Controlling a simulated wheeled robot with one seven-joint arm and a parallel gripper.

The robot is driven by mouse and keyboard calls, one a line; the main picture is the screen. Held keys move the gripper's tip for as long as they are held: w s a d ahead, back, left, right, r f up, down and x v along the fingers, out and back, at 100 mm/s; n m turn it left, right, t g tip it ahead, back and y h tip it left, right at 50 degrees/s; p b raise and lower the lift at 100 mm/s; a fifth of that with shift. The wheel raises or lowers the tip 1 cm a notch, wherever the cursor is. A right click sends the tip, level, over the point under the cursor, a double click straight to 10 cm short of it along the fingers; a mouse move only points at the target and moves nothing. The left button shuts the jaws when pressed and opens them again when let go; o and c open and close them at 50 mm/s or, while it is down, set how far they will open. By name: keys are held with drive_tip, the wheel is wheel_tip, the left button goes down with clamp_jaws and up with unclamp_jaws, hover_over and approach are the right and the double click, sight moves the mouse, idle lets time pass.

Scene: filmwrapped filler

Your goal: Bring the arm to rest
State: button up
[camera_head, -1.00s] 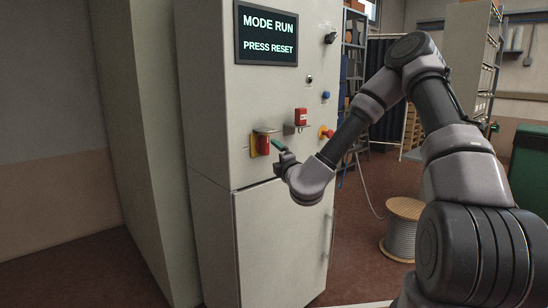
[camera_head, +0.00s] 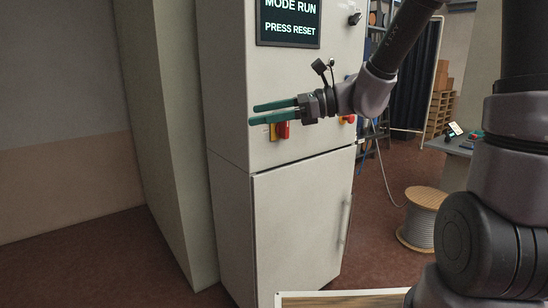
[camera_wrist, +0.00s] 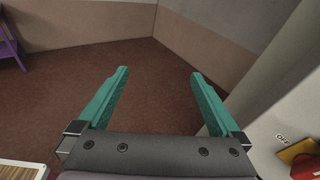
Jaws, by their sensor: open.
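My gripper (camera_head: 254,115) is in front of the upper part of a tall grey cabinet (camera_head: 305,215) in the head view, its teal fingers pointing left. In the wrist view my gripper (camera_wrist: 158,82) is open, with nothing between the fingers and brown floor beyond them. The cabinet's screen (camera_head: 289,22) reads "MODE RUN, PRESS RESET". A red switch on a yellow plate (camera_head: 283,130) shows just below the fingers, partly hidden by them. The wrist view shows a yellow plate (camera_wrist: 298,150) marked "OFF" at the lower right.
A cable spool (camera_head: 420,220) stands on the floor right of the cabinet. A pale-edged board or tabletop (camera_head: 340,298) lies at the bottom of the head view. A grey table (camera_head: 452,147) stands at the right. A purple piece of furniture (camera_wrist: 10,45) is at the wrist view's far left.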

drive_tip(key=s+d+f+n+t+h, duration=0.1)
drive_tip(key=s+d+n+h, duration=0.7)
drive_tip(key=d, duration=0.4)
drive_tip(key=d+r+n+t+h, duration=0.2)
drive_tip(key=d+h, duration=0.1)
drive_tip(key=d, duration=0.4)
drive_tip(key=d+r+n+t+h, duration=0.2)
drive_tip(key=d+r+n+t, duration=0.1)
drive_tip(key=d, duration=0.5)
drive_tip(key=shift+s+h, duration=0.25)
drive_tip(key=shift+h, duration=0.15)
